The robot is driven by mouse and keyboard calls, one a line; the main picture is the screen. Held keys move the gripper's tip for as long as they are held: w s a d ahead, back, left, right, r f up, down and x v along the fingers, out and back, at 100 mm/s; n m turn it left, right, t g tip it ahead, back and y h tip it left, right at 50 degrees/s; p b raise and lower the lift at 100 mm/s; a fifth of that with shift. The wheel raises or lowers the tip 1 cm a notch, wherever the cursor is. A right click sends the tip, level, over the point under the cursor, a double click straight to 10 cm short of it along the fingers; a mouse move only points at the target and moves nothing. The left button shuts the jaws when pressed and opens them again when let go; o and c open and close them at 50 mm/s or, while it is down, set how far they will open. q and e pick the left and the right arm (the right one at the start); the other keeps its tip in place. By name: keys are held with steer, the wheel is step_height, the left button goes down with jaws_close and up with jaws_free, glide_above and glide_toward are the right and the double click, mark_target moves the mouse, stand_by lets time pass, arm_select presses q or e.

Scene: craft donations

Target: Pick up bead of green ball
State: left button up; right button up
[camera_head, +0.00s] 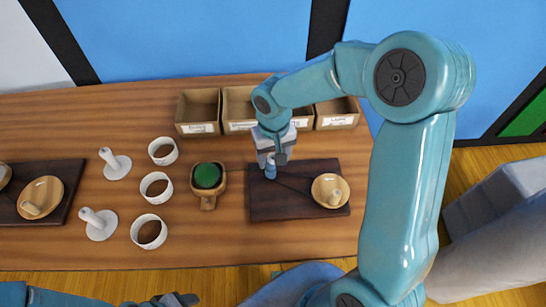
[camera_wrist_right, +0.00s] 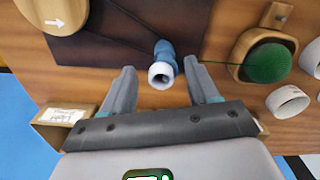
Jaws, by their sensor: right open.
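The green ball (camera_head: 207,175) sits in a wooden bowl with a handle; it also shows in the right wrist view (camera_wrist_right: 267,62). A thin green thread runs from it to a blue bead (camera_wrist_right: 163,66) with a white, hollow end. The bead (camera_head: 270,172) is at the upper left edge of the dark board (camera_head: 285,208). My right gripper (camera_wrist_right: 158,70) is open, with a finger on either side of the bead and gaps showing. In the head view my right gripper (camera_head: 271,158) is just above the bead. At the bottom left, part of my left arm shows; its jaws are unclear.
A round wooden piece (camera_head: 325,182) lies on the board. Several cardboard boxes (camera_head: 198,111) line the back edge. White rings (camera_head: 149,231) and white pegs (camera_head: 115,164) stand left of the bowl (camera_head: 208,202). Another dark board (camera_head: 60,182) is at far left.

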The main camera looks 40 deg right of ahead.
steer(key=c, duration=1.1)
steer(key=shift+w, duration=0.1)
